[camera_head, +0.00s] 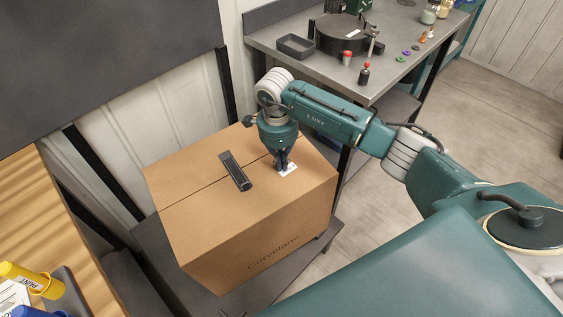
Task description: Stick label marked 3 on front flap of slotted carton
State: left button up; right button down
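The carton (215,215) stands closed on a dark low stand, its top flaps meeting at a seam and printed lettering on its front side. A small white label (289,170) lies at the carton's top, on the front flap near the right side. My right gripper (283,166) points down right at the label, its fingertips touching or just above it. The fingers look close together, but I cannot tell whether they grip the label. The label's marking is too small to read. My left gripper is not in view.
A black handheld tool (235,171) lies across the carton's seam. A grey workbench (270,35) behind holds a black tray (295,46), a round dark device (342,34) and small bottles. A wooden table (40,220) at left bears a yellow marker (30,279).

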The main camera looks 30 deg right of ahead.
jog(key=c, duration=1.9)
grip_release()
jog(key=shift+o, duration=0.2)
jog(key=r+p, duration=0.1)
jog(key=r, duration=0.1)
jog(key=r+p, duration=0.3)
jog(key=r, duration=0.2)
jog(key=shift+a, duration=0.25)
